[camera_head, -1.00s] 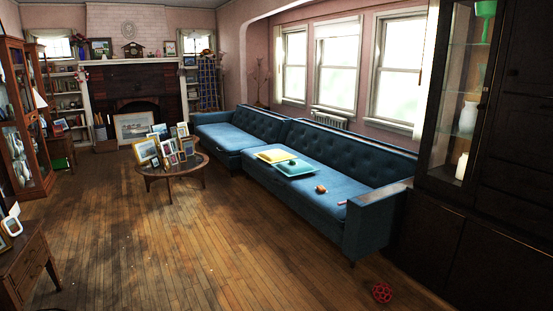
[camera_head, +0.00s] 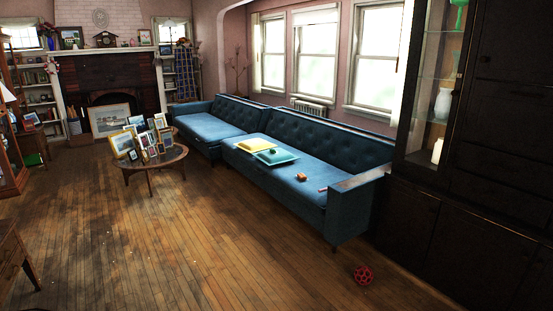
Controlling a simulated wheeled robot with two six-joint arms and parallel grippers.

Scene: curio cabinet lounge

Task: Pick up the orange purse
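A small orange item (camera_head: 301,177), likely the orange purse, lies on the seat of the blue sofa (camera_head: 300,195), near its right end. It is too small to make out in detail. A small pinkish item (camera_head: 323,189) lies to its right, near the armrest. Neither of my grippers is in view.
Yellow (camera_head: 254,145) and teal (camera_head: 276,158) cushions lie on the sofa. A round table (camera_head: 160,165) with several picture frames stands left of it. A red ball (camera_head: 363,275) is on the floor before a dark cabinet (camera_head: 450,230). The wooden floor (camera_head: 180,240) is mostly open.

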